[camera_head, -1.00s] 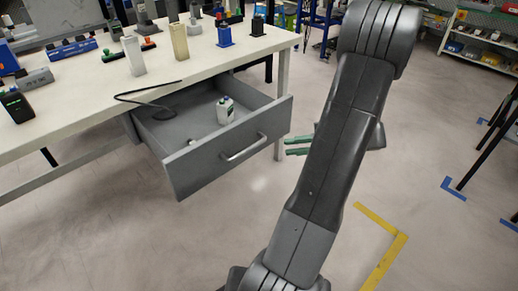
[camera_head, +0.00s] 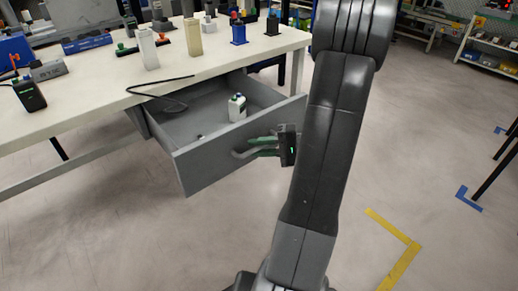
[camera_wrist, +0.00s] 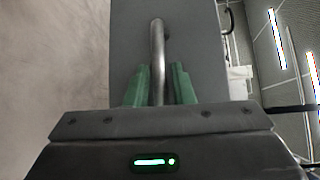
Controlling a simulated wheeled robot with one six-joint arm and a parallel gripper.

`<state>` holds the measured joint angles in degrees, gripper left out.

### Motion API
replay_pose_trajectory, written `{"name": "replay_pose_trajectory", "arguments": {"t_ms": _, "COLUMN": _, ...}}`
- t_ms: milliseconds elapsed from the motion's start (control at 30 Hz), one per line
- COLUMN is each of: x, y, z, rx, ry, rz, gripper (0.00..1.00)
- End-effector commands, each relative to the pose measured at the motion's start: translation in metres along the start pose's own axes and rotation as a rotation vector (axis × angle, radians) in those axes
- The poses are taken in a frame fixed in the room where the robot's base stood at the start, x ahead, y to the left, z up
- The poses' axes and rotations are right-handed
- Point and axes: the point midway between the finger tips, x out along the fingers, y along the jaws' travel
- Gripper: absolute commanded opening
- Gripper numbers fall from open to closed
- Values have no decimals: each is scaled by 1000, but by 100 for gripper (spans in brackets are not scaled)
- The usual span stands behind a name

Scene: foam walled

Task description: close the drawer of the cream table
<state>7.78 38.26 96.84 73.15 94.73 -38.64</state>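The cream table (camera_head: 85,115) fills the left of the head view. Its grey drawer (camera_head: 215,160) is pulled out, with a white bottle (camera_head: 237,108) and a small dark item inside. The drawer's bar handle (camera_head: 238,154) is on its front panel; in the wrist view the handle (camera_wrist: 157,55) runs between my green fingertips. My gripper (camera_head: 262,146) is at the drawer front, with its fingers on either side of the handle. In the wrist view my gripper (camera_wrist: 158,85) shows a small gap between the handle and the right finger; the left finger is also apart from it.
A black cable (camera_head: 160,88) lies on the tabletop and hangs into the drawer. Several bottles, blocks and tools stand on the table, including a white block (camera_head: 147,50). The floor in front of the drawer is clear, with yellow tape (camera_head: 400,245) at the right.

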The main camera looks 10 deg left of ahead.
Motion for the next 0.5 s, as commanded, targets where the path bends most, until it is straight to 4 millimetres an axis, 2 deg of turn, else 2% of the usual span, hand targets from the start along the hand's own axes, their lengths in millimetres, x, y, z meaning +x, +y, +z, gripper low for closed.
{"name": "replay_pose_trajectory", "arguments": {"t_ms": 267, "x": 2, "y": 0, "z": 0, "rx": 0, "ry": 0, "rz": 0, "gripper": 22}}
{"name": "replay_pose_trajectory", "arguments": {"t_ms": 400, "x": 2, "y": 0, "z": 0, "rx": 0, "ry": 0, "rz": 0, "gripper": 0}}
{"name": "replay_pose_trajectory", "arguments": {"t_ms": 500, "x": 2, "y": 0, "z": 0, "rx": 0, "ry": 0, "rz": 0, "gripper": 0}}
